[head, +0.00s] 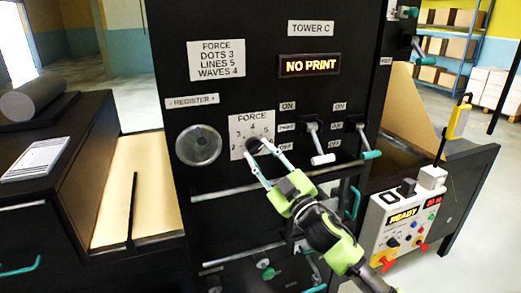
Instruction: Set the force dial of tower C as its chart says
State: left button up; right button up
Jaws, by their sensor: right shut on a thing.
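The black front of tower C carries a sign reading TOWER C (311,28). The chart (216,62) on it reads FORCE, DOTS 3, LINES 5, WAVES 4. The force dial's white plate (240,124) is below, with a 4 at the top and smaller digits around it. My right gripper (254,150) reaches up from the lower right and is shut on the dark force dial knob (253,144). The fingers cover part of the knob and plate, and I cannot tell the pointer's setting. My left gripper is not in view.
A lit display (309,65) reads NO PRINT. A round silver register knob (198,145) is left of the dial. Levers with white (322,158) and teal (371,154) grips are to the right. A horizontal bar (230,193) runs below. A control box (404,213) reads READY.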

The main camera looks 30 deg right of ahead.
jog(key=shift+r+n+y+p, duration=0.1)
jog(key=shift+n+y+p, duration=0.5)
jog(key=shift+n, duration=0.7)
jog(key=o, duration=1.1)
